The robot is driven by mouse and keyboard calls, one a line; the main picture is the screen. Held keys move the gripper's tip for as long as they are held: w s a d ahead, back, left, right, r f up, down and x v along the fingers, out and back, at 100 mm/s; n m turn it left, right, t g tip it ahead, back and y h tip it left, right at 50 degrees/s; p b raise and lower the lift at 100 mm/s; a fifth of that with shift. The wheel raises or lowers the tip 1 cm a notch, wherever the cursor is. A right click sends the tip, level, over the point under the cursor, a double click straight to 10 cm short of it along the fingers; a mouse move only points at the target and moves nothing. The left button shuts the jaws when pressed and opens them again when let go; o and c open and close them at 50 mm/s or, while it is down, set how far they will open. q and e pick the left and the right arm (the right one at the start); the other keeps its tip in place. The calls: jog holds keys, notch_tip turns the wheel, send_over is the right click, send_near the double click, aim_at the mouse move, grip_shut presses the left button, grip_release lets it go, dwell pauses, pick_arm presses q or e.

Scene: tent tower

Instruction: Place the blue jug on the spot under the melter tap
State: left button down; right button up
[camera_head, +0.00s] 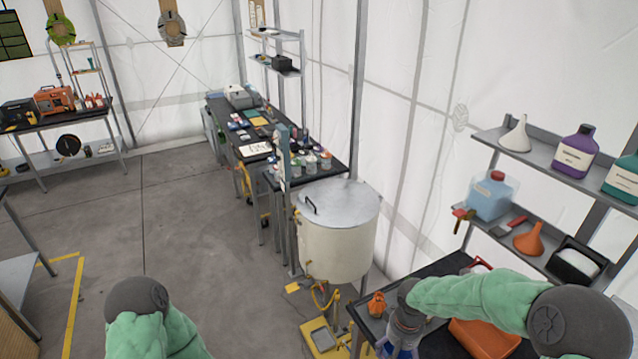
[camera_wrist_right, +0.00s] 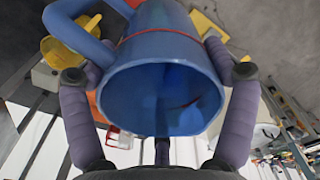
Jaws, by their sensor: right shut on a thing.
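The blue jug (camera_head: 397,352) is at the bottom edge of the head view, mostly cut off there. In the right wrist view the jug (camera_wrist_right: 165,95) shows its wide open mouth and its handle at left. My right gripper (camera_head: 405,325) is shut on it, one finger on each side. The melter (camera_head: 338,243) is a cream drum with a grey lid, left of and beyond the gripper. Its brass tap (camera_head: 322,297) hangs low at the front. Below the tap is a grey square spot (camera_head: 322,339) on a yellow base. My left gripper is out of view; only its arm shows.
A dark table (camera_head: 440,268) right of the melter carries an orange tray (camera_head: 487,338) and a small orange item (camera_head: 376,304). Shelves above hold bottles, funnels and a black bin (camera_head: 574,262). A long bench (camera_head: 262,150) stands behind the melter. The floor at left is open.

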jog(key=shift+s+a+r, duration=0.15)
jog(key=shift+a, duration=1.1)
jog(key=shift+a+f+b, duration=0.15)
jog(key=shift+f+b, duration=0.3)
jog(key=shift+b, duration=0.05)
notch_tip(320, 180, down, 24)
jog(key=b, duration=2.4)
